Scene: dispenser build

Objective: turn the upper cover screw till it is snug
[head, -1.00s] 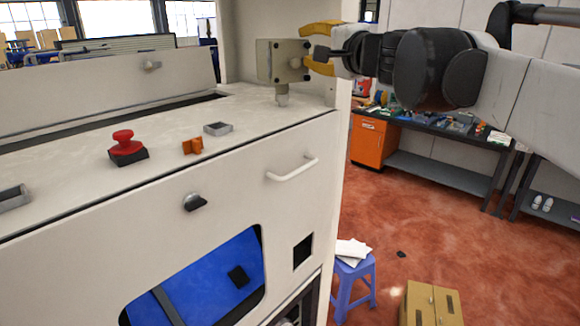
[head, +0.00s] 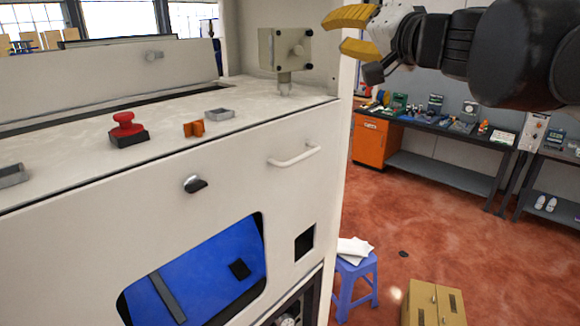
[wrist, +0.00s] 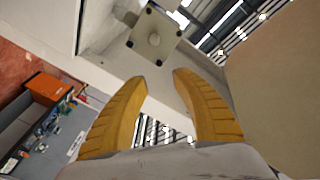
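I cannot tell for sure which part is the upper cover screw. My gripper (head: 338,33) is to the right of the box, apart from it. Its yellow fingers are spread with nothing between them, as the wrist view (wrist: 160,77) also shows.
The white machine top carries a red button (head: 126,128), an orange block (head: 194,129) and a raised back panel (head: 100,78) with a small knob. A handle (head: 294,157) sits on the front. An orange cabinet (head: 376,142) and workbench stand right; air around my gripper is clear.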

